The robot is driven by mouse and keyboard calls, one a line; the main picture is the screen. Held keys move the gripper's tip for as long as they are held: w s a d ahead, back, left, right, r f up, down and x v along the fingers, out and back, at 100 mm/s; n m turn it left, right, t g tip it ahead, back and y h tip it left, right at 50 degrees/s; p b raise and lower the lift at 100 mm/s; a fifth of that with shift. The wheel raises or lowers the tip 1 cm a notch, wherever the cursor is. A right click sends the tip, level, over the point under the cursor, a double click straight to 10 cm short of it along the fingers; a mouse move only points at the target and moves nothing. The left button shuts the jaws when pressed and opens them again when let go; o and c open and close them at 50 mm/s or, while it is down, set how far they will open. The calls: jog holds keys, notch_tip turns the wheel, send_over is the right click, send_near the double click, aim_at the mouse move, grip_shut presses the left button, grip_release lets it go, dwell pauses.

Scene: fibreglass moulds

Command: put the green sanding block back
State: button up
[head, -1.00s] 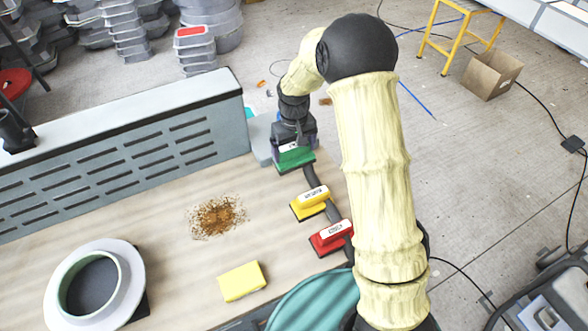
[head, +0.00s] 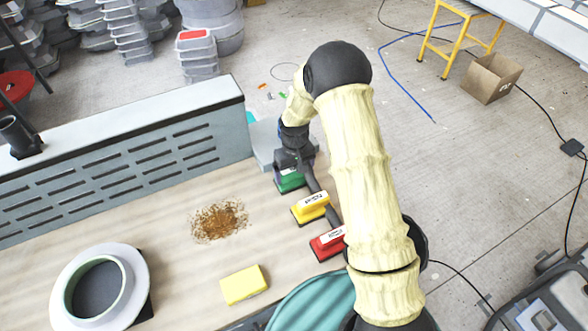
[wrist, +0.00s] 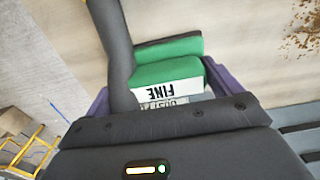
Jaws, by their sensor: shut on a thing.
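The green sanding block (head: 290,181) is in my gripper (head: 292,170) at the table's right edge, beyond the yellow block. In the wrist view, my gripper's purple fingers (wrist: 160,95) are shut on either side of the green block (wrist: 168,74). A white label reading "FINE" is on it, partly hidden by my gripper. A dark bar (head: 311,184) runs along the table edge close beside the green block. I cannot tell whether the block touches the table.
A yellow block (head: 311,207) and a red block (head: 327,243) sit along the dark bar. A brown dusty patch (head: 219,220), a yellow sponge (head: 243,284) and a round flanged mould (head: 135,268) lie on the table. A slotted grey panel (head: 130,165) borders its back.

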aim_at(295, 169)
jog(key=shift+d+f, duration=0.1)
jog(key=shift+f, duration=0.1)
jog(key=o, duration=0.7)
jog(key=shift+o, duration=0.2)
jog(key=shift+r, duration=0.15)
notch_tip(295, 169, up, 12)
jog(key=b, duration=0.3)
jog(key=shift+s+r, duration=0.1)
